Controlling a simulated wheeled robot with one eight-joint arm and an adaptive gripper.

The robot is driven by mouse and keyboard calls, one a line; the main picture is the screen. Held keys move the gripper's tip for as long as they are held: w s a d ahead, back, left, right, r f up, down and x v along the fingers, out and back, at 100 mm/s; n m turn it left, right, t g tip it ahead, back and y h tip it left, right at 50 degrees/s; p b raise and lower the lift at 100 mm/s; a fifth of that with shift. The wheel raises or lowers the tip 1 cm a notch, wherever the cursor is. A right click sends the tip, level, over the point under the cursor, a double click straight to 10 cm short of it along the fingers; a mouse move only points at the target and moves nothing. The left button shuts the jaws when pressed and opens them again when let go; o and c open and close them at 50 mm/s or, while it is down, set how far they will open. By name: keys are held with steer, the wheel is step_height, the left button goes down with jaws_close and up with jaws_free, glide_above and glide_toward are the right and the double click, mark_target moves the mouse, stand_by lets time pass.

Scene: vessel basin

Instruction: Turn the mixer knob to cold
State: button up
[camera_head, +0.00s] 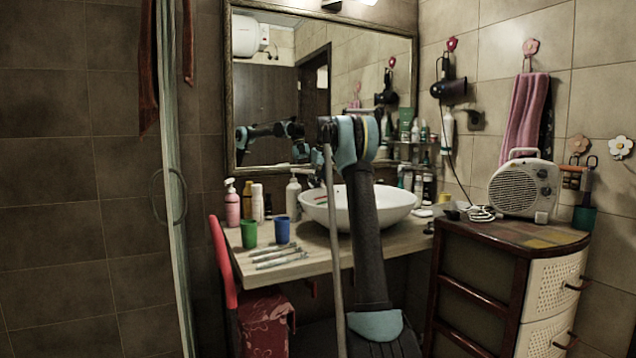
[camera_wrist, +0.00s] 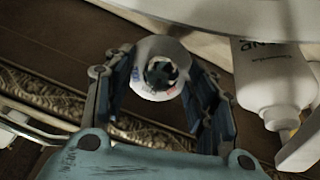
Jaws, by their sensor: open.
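In the wrist view my gripper (camera_wrist: 164,103) is open, with one dark blue finger on each side of a round white knob (camera_wrist: 150,91). The knob has a dark, star-shaped centre and small coloured marks on its face, too small to read. The fingers look apart from it, though I cannot tell how deep the knob sits between them. In the head view the white vessel basin (camera_head: 390,207) stands on the counter. My arm crosses in front of it and hides the mixer and my gripper there.
A white bottle (camera_wrist: 270,76) is close on the right in the wrist view. On the counter (camera_head: 285,268) stand a green cup (camera_head: 248,234), a blue cup (camera_head: 282,230), toothbrushes and a pink bottle (camera_head: 232,206). A mirror (camera_head: 275,85) hangs behind. A heater (camera_head: 524,187) sits on the right cabinet.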

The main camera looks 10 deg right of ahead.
steer(key=shift+f, duration=0.25)
steer(key=c, duration=1.1)
steer(key=shift+w+m, duration=0.1)
steer(key=shift+m, duration=0.3)
steer(key=m+y, duration=0.1)
steer(key=m, duration=0.3)
steer(key=shift+d+g, duration=0.15)
steer(key=shift+g, duration=0.15)
steer(key=m+y, duration=0.1)
steer(key=m, duration=0.1)
steer(key=m+y, duration=0.1)
steer(key=m, duration=0.2)
steer(key=shift+d, duration=0.15)
steer(key=shift+o, duration=0.3)
